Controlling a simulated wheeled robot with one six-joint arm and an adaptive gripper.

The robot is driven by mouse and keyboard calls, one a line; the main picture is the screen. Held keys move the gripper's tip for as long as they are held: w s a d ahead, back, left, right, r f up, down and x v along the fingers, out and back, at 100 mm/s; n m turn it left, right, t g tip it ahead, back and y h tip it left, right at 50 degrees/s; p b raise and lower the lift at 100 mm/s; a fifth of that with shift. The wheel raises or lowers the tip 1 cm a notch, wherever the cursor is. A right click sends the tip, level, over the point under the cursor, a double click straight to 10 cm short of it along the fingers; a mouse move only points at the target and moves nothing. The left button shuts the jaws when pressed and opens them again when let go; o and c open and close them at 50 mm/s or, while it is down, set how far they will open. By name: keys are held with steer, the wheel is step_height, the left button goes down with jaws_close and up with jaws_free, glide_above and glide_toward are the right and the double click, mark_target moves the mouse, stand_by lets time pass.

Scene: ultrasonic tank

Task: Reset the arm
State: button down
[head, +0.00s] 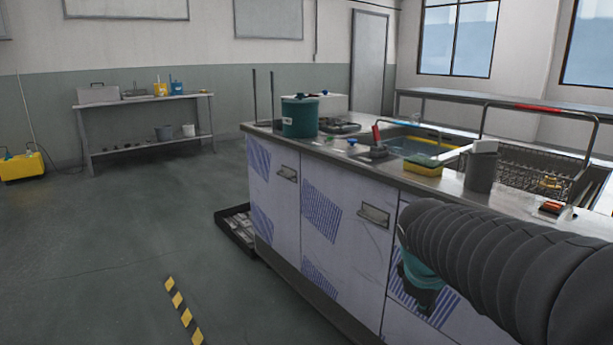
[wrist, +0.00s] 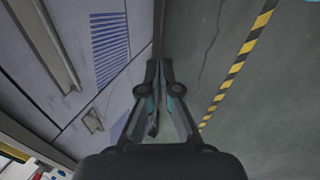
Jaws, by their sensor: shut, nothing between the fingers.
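My arm, in a dark ribbed sleeve, reaches in from the right of the head view, in front of the steel-topped counter (head: 345,240). My gripper (wrist: 159,64) shows in the wrist view with its fingertips together and nothing between them. It hangs beside the cabinet fronts, over the floor, clear of the worktop. In the head view the arm hides part of the cabinet doors, and the fingertips cannot be made out.
A black tray (head: 235,233) lies by the cabinet base. The floor left of the counter is open, with a striped line (head: 184,311).

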steer(key=s+a+m+t+y, duration=0.1)
steer(key=s+a+m, duration=0.2)
steer(key=s, duration=0.4)
steer(key=s+a+f+m+t+y, duration=0.1)
steer(key=s+a+m+y, duration=0.1)
steer(key=s+m, duration=0.3)
steer(key=s+a, duration=0.1)
steer(key=s, duration=0.2)
steer(key=shift+f+m, duration=0.25)
steer(key=shift+m, duration=0.15)
